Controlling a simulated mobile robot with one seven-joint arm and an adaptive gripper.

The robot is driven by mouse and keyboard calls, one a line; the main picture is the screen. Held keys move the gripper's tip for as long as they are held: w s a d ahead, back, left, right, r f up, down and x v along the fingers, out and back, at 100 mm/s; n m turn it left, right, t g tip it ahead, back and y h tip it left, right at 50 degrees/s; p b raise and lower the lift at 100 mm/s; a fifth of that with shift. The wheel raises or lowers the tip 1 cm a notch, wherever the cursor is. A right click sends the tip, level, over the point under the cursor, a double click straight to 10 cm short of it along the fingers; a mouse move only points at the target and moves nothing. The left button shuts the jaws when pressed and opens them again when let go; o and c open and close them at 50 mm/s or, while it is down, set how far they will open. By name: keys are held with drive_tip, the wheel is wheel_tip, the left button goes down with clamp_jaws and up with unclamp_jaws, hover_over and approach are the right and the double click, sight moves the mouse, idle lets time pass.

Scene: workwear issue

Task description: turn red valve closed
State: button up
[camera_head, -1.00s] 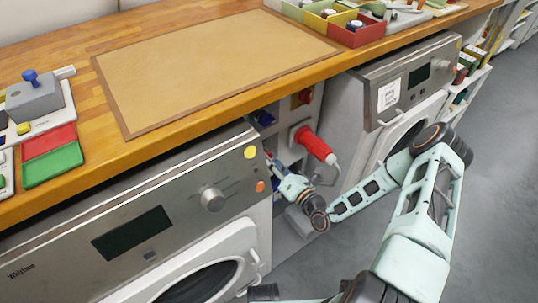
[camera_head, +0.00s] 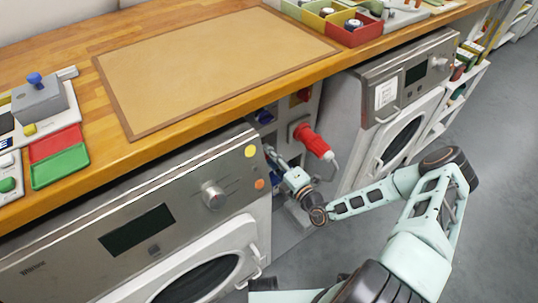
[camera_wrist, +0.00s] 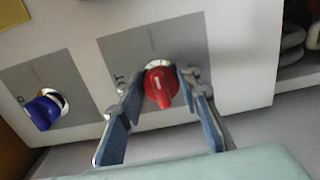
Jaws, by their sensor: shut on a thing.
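The red valve (camera_wrist: 160,86) shows in the wrist view as a round red knob with a handle and a white mark, on a grey plate (camera_wrist: 121,58) fixed to a white panel. Its handle points down in that picture. My gripper (camera_wrist: 162,84) has its blue-grey fingers on either side of the knob and is shut on it. In the head view my gripper (camera_head: 270,152) reaches into the gap between the two washing machines. The red valve is not clearly visible there.
A blue valve (camera_wrist: 43,110) sits left on the same panel. In the head view a red plug (camera_head: 313,141) juts out beside my gripper. The left machine (camera_head: 150,235) and right machine (camera_head: 400,105) flank the gap, under a wooden worktop (camera_head: 185,112).

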drive_tip(key=shift+s+a+f, duration=0.1)
drive_tip(key=shift+s, duration=0.05)
idle(0.4)
drive_tip(key=o, duration=1.1)
drive_tip(key=v, duration=1.2)
